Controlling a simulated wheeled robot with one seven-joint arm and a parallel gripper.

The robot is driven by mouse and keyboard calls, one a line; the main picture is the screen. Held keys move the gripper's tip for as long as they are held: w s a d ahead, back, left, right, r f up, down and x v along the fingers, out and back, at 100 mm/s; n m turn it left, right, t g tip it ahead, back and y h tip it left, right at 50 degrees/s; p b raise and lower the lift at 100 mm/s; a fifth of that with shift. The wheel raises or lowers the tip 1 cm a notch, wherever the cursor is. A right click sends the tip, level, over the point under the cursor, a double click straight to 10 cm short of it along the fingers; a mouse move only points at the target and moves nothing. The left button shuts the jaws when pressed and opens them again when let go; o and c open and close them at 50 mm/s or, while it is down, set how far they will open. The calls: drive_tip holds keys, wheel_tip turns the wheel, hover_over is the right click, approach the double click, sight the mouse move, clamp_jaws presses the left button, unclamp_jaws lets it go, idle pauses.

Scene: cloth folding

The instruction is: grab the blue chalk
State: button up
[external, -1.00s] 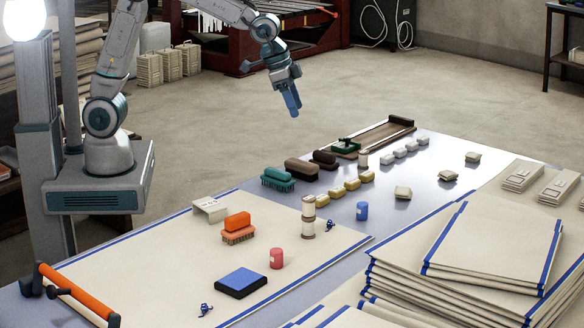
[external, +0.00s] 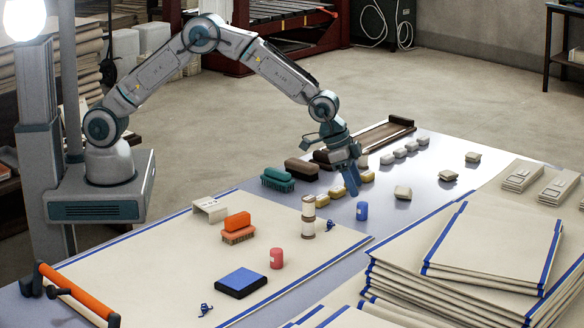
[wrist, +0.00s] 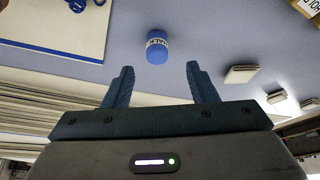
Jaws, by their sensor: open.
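My gripper (external: 352,190) points down just above and left of the chalk in the external view. In the wrist view my gripper (wrist: 159,78) has its two fingers apart with nothing between them. The chalk looks apart from both fingers.
A red cylinder (external: 277,258) and a blue pad (external: 241,282) stand on the cream cloth at the left. Stacked cloths (external: 470,262) rise at the front right.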

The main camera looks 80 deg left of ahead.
sight(361, 203)
drive_tip(key=shift+p+x, duration=0.45)
drive_tip(key=shift+x, duration=3.1)
drive_tip(key=shift+s+d, duration=0.1)
drive_tip(key=shift+d, duration=0.1)
drive_tip(key=c, duration=1.1)
